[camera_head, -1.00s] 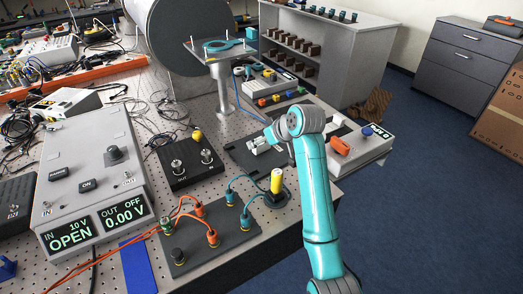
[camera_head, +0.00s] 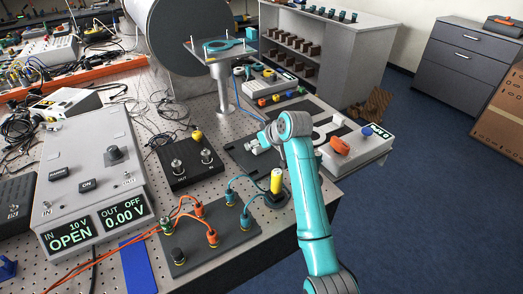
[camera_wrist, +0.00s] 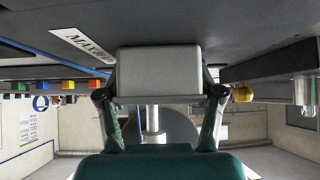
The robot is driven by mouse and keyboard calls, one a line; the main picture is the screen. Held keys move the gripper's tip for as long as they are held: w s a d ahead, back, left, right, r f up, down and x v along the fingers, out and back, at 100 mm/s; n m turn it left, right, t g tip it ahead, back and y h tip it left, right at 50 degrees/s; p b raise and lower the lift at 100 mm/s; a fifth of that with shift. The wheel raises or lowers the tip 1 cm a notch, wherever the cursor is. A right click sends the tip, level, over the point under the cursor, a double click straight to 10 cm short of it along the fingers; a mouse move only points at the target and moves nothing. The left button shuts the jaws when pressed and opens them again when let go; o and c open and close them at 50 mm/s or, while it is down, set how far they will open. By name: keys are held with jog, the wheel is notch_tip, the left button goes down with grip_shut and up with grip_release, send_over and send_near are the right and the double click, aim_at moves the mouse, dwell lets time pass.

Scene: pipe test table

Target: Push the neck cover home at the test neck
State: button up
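A pale grey block, which looks like the neck cover (camera_wrist: 158,70), sits between the fingers of my gripper (camera_wrist: 160,98) in the wrist view. The fingers lie along both its sides and the block fills the span between them. In the head view my gripper (camera_head: 266,141) is low over a dark plate (camera_head: 240,157), mostly behind my arm. Small whitish parts show at its left there; I cannot tell which are block and which are fingers. The test neck cannot be made out clearly, and any contact between block and neck is hidden.
A black box with a yellow knob (camera_head: 184,164) stands left of my gripper. A pedestal (camera_head: 223,95) rises behind. A grey box with an orange lever (camera_head: 350,148) is to the right. A yellow post (camera_head: 276,182) and a cabled board (camera_head: 208,236) are in front.

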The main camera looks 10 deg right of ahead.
jog(key=shift+c, duration=0.7)
notch_tip(320, 180, up, 10)
